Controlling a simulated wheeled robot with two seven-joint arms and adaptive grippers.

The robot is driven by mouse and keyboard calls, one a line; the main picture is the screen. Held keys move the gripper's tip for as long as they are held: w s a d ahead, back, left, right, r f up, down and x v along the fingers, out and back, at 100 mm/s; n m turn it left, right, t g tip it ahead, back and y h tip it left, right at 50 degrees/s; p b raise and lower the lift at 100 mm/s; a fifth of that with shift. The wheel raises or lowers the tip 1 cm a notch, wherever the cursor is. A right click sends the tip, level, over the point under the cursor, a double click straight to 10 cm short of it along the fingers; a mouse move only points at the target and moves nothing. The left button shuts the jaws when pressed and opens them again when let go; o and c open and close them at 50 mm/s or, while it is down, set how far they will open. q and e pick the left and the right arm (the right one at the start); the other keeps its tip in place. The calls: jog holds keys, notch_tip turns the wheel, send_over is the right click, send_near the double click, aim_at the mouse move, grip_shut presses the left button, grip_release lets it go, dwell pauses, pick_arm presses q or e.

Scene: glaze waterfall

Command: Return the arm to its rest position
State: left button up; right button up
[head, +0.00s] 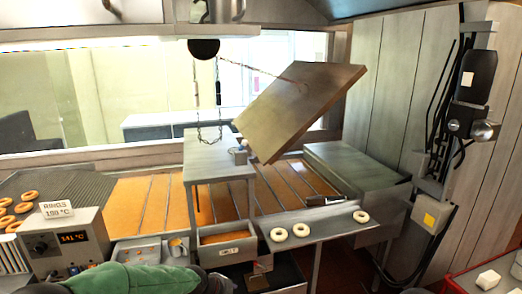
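I cannot make out either of my grippers in the head view. A green, cloth-like shape (140,279) with dark parts at its ends lies along the bottom edge, cut off by the frame. I cannot tell what it belongs to. A tilted board (300,110) stands raised at the centre, with a chain (197,105) hanging to its left. Several ring doughnuts (30,196) lie on a dark ribbed rack at the left. Three pale rings (300,230) sit on the grey front counter.
A control box (62,243) reading 141 °C, with a card marked "RINGS 190 °C", stands at lower left. A grey stand (218,160) rises mid-counter above a labelled drawer (228,251). Black upright equipment (475,75) is on the right wall. White blocks (488,279) lie in a red-edged tray at lower right.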

pick_arm(q)
jog(key=s+f+m+g+b, duration=0.1)
jog(key=s+f+b, duration=0.3)
jog(key=s+f, duration=0.6)
jog(key=s+f+m+g+b, duration=0.1)
jog(key=s+f+b, duration=0.3)
jog(key=s+f, duration=0.5)
jog(key=s+f+m+g+b, duration=0.1)
jog(key=s+f+g+b, duration=0.2)
jog(key=s+f, duration=0.7)
notch_tip(320, 180, down, 13)
jog(key=shift+s+a+f+b, duration=0.1)
jog(key=shift+s+a+b, duration=0.25)
jog(key=shift+a+b, duration=0.15)
